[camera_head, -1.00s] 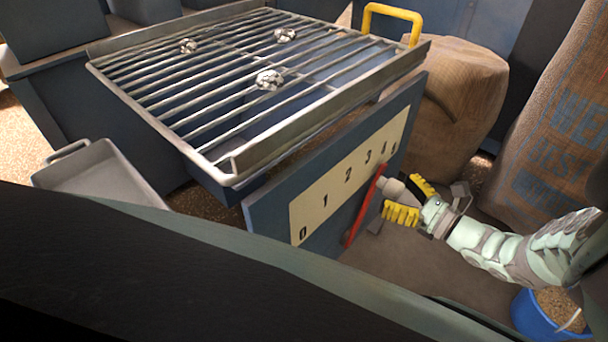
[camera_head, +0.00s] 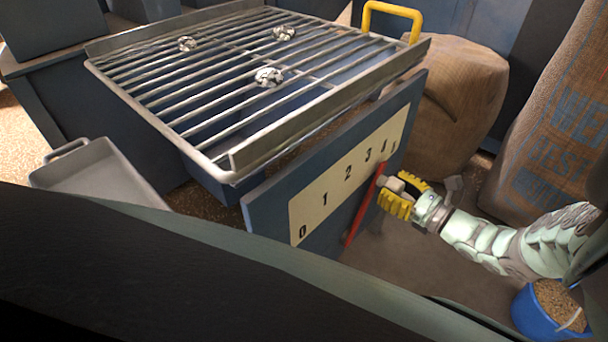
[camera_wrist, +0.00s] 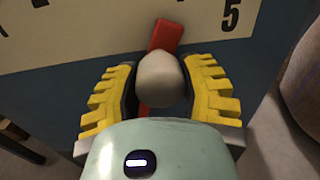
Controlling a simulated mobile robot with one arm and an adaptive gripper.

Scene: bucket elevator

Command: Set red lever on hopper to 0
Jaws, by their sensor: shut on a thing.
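The red lever (camera_head: 361,212) stands tilted against the front of the hopper's blue panel (camera_head: 268,204). Its upper end is by the 4 on the cream number scale (camera_head: 322,195), which runs from 0 at lower left to 5 at upper right. In the wrist view the lever's red top (camera_wrist: 168,35) points just left of the 5. A pale rounded knob (camera_wrist: 162,80) sits on the lever. My gripper (camera_head: 391,193) has its yellow ribbed fingers on both sides of the knob and is shut on it. The fingers also show in the wrist view (camera_wrist: 163,92).
A metal grate (camera_head: 230,85) with several silvery lumps tops the hopper, with a yellow handle (camera_head: 393,10) at the back. Burlap sacks (camera_head: 455,95) stand at right. A grey tray (camera_head: 95,180) lies left, and a blue bucket (camera_head: 535,318) of grain stands lower right.

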